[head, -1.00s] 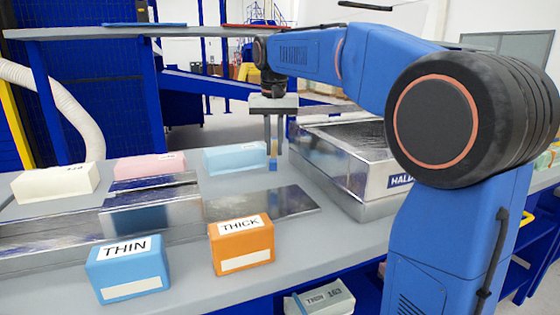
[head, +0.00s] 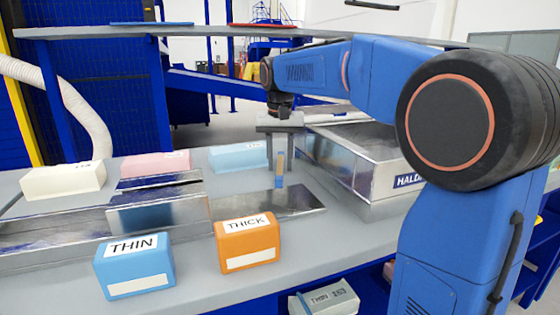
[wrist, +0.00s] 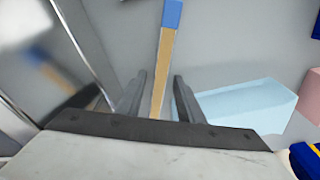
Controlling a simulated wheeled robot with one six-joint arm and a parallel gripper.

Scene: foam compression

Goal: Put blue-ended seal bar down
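The blue-ended seal bar (head: 280,168) is a thin tan strip, upright with its blue end down, close to the table between the metal plate and the silver case. In the wrist view the bar (wrist: 161,70) runs between my fingers, its blue end at the top. My gripper (head: 282,155) is above and around the bar's upper part. In the wrist view my gripper (wrist: 161,78) is open, with a gap between the bar and each finger. I cannot tell for certain whether the blue end touches the surface.
The silver case (head: 365,165) stands close on the right. A metal plate (head: 265,203) lies in front. A pale blue block (head: 239,157), a pink block (head: 155,164) and a cream block (head: 64,181) are at the back. Blue THIN (head: 134,266) and orange THICK (head: 247,243) blocks stand in front.

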